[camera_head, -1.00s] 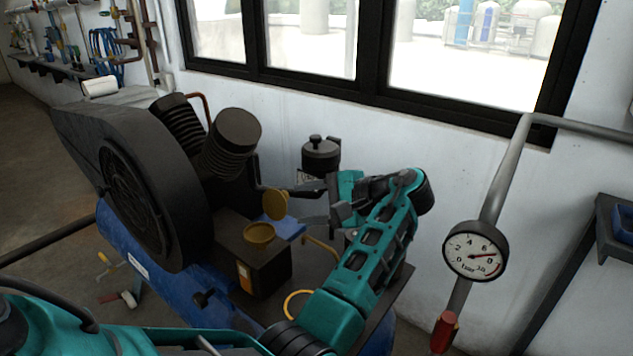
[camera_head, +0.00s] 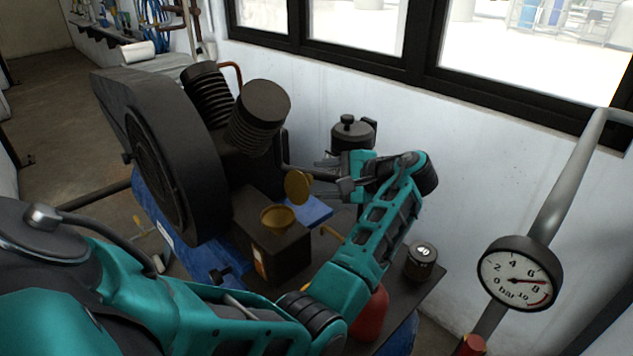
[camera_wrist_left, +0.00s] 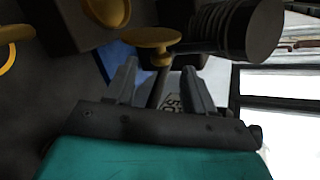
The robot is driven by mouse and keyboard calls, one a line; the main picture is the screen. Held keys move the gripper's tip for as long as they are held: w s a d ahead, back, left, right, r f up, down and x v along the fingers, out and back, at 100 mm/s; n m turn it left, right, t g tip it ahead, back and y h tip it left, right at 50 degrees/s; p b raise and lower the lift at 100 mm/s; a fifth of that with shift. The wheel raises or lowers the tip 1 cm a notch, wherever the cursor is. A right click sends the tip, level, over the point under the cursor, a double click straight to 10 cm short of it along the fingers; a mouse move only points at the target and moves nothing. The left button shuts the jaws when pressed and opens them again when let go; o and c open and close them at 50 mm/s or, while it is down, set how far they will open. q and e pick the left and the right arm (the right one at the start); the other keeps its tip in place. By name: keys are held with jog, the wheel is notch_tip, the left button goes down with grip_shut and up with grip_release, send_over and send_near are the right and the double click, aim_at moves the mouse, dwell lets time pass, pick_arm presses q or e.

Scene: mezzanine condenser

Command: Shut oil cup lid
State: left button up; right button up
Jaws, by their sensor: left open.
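The brass oil cup (camera_head: 277,219) sits on top of a dark box on the compressor. Its round brass lid (camera_head: 298,186) stands raised behind the cup, tilted open. My left gripper (camera_head: 322,174) is just to the right of the lid, its fingers open and pointing left. In the left wrist view the lid (camera_wrist_left: 152,38) lies ahead of the open fingers (camera_wrist_left: 158,76), with nothing seen between them. The cup (camera_wrist_left: 107,10) shows at the top there, partly cut off. Whether a finger touches the lid I cannot tell. My right gripper is not in view.
The finned black cylinders (camera_head: 258,118) and flywheel guard (camera_head: 172,160) stand left of the cup. A black canister (camera_head: 352,134) is behind my gripper. A dark jar (camera_head: 421,262) and red object (camera_head: 371,314) are near my forearm. A pressure gauge (camera_head: 519,280) is at right.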

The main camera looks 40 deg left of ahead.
aim_at(312, 179)
pick_arm(q)
jog(key=shift+x, duration=1.55)
jog(key=shift+w, duration=0.1)
grip_shut()
